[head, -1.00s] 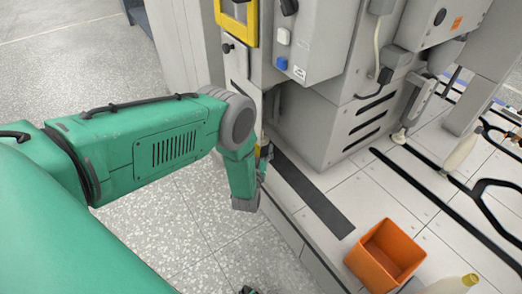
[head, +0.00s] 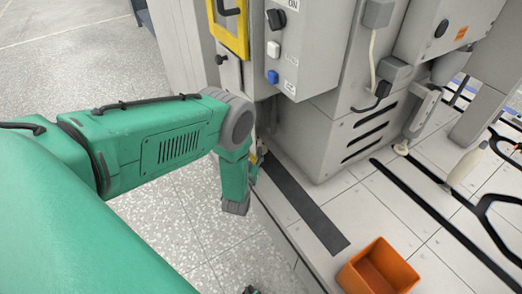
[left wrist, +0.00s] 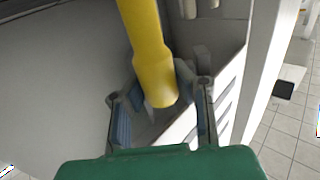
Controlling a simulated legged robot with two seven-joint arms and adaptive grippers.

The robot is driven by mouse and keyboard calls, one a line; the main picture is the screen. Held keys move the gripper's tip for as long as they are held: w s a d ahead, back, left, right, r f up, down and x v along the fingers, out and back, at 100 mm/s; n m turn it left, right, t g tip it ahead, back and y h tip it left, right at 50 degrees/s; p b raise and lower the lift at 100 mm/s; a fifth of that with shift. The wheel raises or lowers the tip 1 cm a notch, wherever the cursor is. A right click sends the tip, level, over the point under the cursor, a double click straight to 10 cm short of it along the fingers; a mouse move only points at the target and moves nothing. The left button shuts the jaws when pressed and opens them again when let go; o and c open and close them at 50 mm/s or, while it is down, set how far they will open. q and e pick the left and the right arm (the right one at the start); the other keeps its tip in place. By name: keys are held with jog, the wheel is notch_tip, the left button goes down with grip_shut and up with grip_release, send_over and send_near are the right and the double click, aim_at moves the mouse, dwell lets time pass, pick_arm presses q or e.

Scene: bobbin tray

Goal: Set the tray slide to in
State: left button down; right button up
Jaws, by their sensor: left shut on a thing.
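My left gripper (head: 256,160) is at the machine's lower front edge, beside the dark strip on the floor plates, and mostly hidden behind my green wrist. In the left wrist view a yellow rounded bar (left wrist: 154,75) comes down from the top and ends between the fingers of my left gripper (left wrist: 160,100). The gripper is shut on this yellow bar. I cannot tell from these views how far in or out the tray slide is.
The grey machine (head: 340,120) stands close to the right of my left arm, with a control box (head: 297,45) and a yellow-framed panel (head: 230,35). An orange bin (head: 350,273) stands at the lower right. Black rails run along the right floor. Speckled floor on the left is clear.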

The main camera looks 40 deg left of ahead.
pick_arm(q)
jog(key=shift+w+d+r, duration=0.3)
jog(key=shift+w+r, duration=0.05)
jog(key=shift+w, duration=0.05)
jog(key=shift+s+a, duration=0.1)
jog(key=c, duration=1.3)
grip_release()
jog(key=shift+a, duration=0.3)
jog(key=shift+o, duration=0.2)
jog(key=shift+s, duration=0.15)
jog(key=shift+s+f, duration=0.1)
jog(key=shift+s, duration=0.05)
jog(key=shift+s, duration=0.1)
jog(key=shift+s+d, duration=0.15)
jog(key=shift+s, duration=0.2)
jog(key=v, duration=1.1)
jog(key=shift+f, duration=0.2)
